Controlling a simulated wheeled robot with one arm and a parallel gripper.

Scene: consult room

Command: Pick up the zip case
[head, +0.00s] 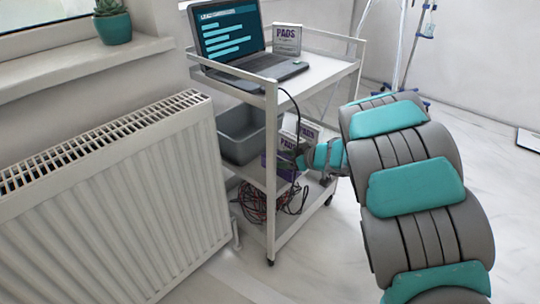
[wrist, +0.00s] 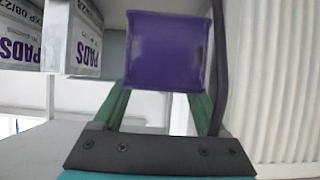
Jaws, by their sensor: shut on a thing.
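The purple zip case (wrist: 165,50) fills the middle of the wrist view, between the two green fingers of my gripper (wrist: 165,92). My gripper is shut on it. In the head view my gripper (head: 291,158) reaches into the middle shelf (head: 262,178) of the white cart from the right. Only a little of the purple case (head: 284,167) shows there, partly hidden by my gripper. I cannot tell whether the case touches the shelf.
White boxes marked PADS (head: 307,131) stand close to my gripper on the middle shelf, beside a grey bin (head: 240,135). A laptop (head: 232,38) and another PADS box (head: 287,40) are on top. A dark cable hangs in front. A radiator (head: 115,200) stands left.

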